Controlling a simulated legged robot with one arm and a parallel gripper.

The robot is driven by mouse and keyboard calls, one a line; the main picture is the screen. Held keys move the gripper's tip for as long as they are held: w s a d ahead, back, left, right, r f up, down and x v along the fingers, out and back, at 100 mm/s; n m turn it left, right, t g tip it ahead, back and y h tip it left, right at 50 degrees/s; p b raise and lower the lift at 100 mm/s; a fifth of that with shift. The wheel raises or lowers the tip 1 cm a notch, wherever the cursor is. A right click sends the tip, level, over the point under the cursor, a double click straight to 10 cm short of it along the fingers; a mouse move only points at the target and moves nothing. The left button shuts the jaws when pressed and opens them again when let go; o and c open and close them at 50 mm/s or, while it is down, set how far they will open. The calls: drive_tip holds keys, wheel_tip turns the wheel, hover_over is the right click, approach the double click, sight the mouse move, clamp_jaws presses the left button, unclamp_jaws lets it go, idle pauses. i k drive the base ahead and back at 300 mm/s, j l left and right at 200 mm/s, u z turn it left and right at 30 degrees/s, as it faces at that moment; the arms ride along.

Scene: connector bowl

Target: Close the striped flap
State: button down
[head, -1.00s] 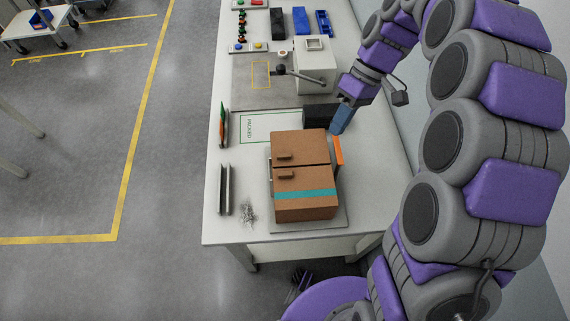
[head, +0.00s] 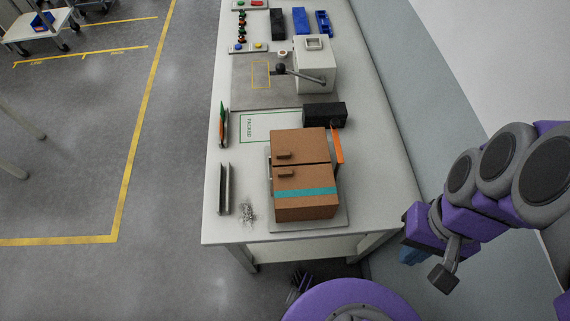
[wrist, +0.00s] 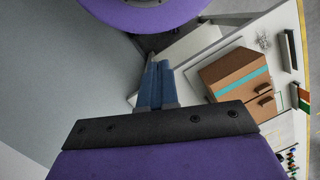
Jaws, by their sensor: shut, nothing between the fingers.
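A brown box (head: 301,147) stands on the near part of the table. The striped flap (head: 305,205), brown with a teal band and a small handle, makes up its near half and looks shut, with a thin dark seam between it and the plain panel beyond. The box with its teal band (wrist: 228,75) also shows in the wrist view. My gripper (head: 412,248) is off the table's right edge, to the right of the box and apart from it. Its blue fingers (wrist: 157,86) are together and empty in the wrist view.
The box is on a grey plate (head: 335,224). An orange strip (head: 337,145) and a black block (head: 325,115) are by its far right. A metal channel (head: 224,190) and small metal bits (head: 247,212) lie left. The table's right side is clear.

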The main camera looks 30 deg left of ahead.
sight(308, 185)
drive_tip(key=k+j, duration=0.15)
drive_tip(key=j, duration=0.15)
drive_tip(key=k+j, duration=0.15)
drive_tip(key=j, duration=0.2)
drive_tip(key=k+j, duration=0.15)
drive_tip(key=j, duration=0.15)
drive_tip(key=k+j+z, duration=0.1)
drive_tip(key=j, duration=0.25)
drive_tip(key=k+j, duration=0.1)
drive_tip(key=j, duration=0.35)
drive_tip(key=z, duration=0.05)
